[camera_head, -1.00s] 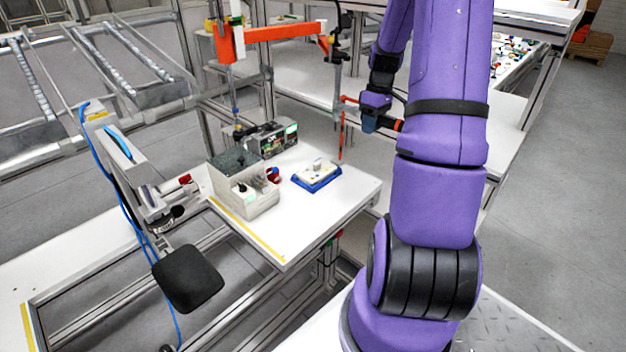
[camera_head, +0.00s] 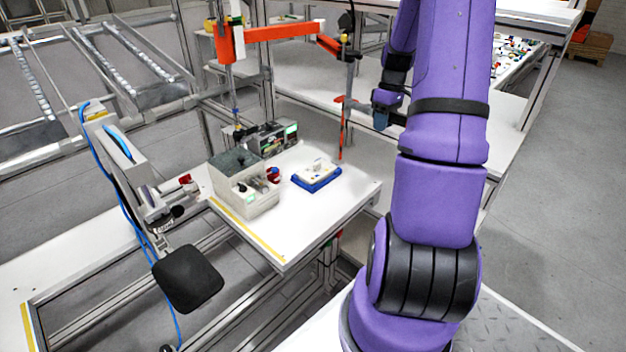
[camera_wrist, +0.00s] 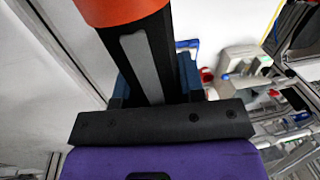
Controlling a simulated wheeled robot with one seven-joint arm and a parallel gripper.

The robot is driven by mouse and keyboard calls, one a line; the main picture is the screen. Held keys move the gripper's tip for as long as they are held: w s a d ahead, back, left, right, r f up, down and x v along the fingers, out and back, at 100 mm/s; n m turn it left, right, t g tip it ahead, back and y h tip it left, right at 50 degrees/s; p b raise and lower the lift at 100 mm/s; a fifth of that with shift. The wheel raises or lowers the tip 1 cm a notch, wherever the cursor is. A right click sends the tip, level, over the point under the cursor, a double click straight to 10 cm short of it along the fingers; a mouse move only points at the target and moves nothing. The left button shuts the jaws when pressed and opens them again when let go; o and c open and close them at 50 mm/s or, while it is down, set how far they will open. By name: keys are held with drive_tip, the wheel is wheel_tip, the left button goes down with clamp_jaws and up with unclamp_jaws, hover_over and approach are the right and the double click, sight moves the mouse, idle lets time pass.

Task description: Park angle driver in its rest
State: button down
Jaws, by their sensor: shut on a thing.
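My gripper (camera_head: 381,119) is small in the head view, above and right of the white table and partly behind my arm. In the wrist view its dark blue fingers (camera_wrist: 155,82) are shut on a black tool body with a grey strip and an orange end, which I take as the angle driver (camera_wrist: 146,62). The tool runs up out of the wrist picture, so its tip is hidden. In the head view my arm mostly hides it. I cannot tell for certain which thing is its rest; a grey box (camera_head: 262,205) with openings stands on the table.
A blue tray (camera_head: 318,186) with a white part lies on the white table (camera_head: 290,235). An orange jointed arm (camera_head: 280,33) reaches over it, a thin tool (camera_head: 345,110) hanging from its end. The table's front is clear.

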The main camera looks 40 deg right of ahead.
drive_tip(key=w+d, duration=0.4)
drive_tip(key=shift+w+d, duration=0.15)
drive_tip(key=shift+d, duration=0.2)
idle(0.3)
unclamp_jaws()
wheel_tip(320, 180, up, 11)
drive_tip(key=d, duration=0.1)
drive_tip(key=shift+w+d, duration=0.15)
drive_tip(key=shift+d, duration=0.15)
idle(1.1)
idle(0.4)
